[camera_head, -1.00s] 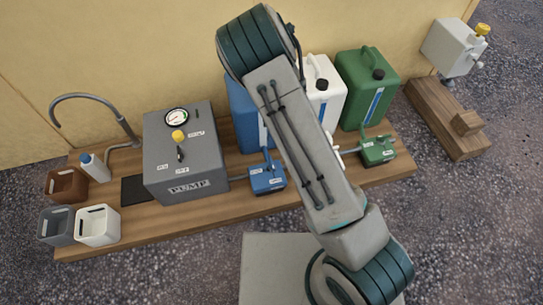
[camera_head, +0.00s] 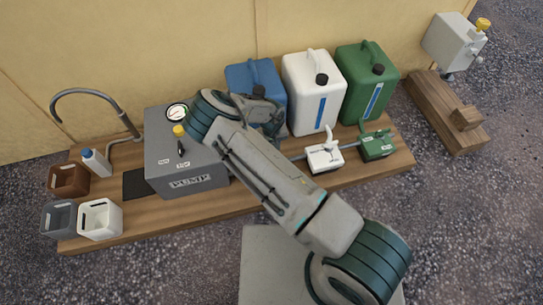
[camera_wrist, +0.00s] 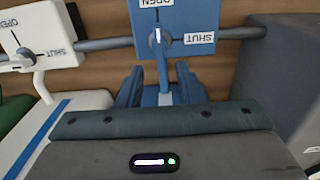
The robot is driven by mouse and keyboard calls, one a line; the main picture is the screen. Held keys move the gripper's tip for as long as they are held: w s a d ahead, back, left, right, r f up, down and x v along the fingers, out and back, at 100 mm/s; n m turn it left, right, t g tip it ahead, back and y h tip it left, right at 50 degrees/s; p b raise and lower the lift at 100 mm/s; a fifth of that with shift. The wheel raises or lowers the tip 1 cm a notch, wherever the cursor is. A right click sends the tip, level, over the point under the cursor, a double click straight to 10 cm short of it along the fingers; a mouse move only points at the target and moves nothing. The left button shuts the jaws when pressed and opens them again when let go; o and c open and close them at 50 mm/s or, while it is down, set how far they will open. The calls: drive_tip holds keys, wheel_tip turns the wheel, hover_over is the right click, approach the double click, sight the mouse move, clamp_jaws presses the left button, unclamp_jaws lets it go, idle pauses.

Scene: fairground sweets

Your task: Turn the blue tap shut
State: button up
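The blue tap (camera_wrist: 199,22) is at the top of the wrist view, a blue block with OPEN and SHUT labels. Its blue handle (camera_wrist: 163,78) runs from the pivot down the picture, away from the OPEN label. My gripper (camera_wrist: 160,88) is open, with one blue finger on each side of the handle and gaps visible between. It does not look closed on the handle. In the head view my arm hides the blue tap and my fingertips.
The grey pump box (camera_head: 185,160) stands left of my arm. Blue (camera_head: 240,80), white (camera_head: 304,95) and green (camera_head: 352,75) canisters stand behind. White (camera_head: 325,158) and green (camera_head: 377,146) taps are to the right. A pipe (camera_wrist: 105,43) runs between the taps.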

wheel_tip(320, 180, down, 7)
drive_tip(key=shift+r+b, duration=0.2)
drive_tip(key=shift+b, duration=0.55)
clamp_jaws()
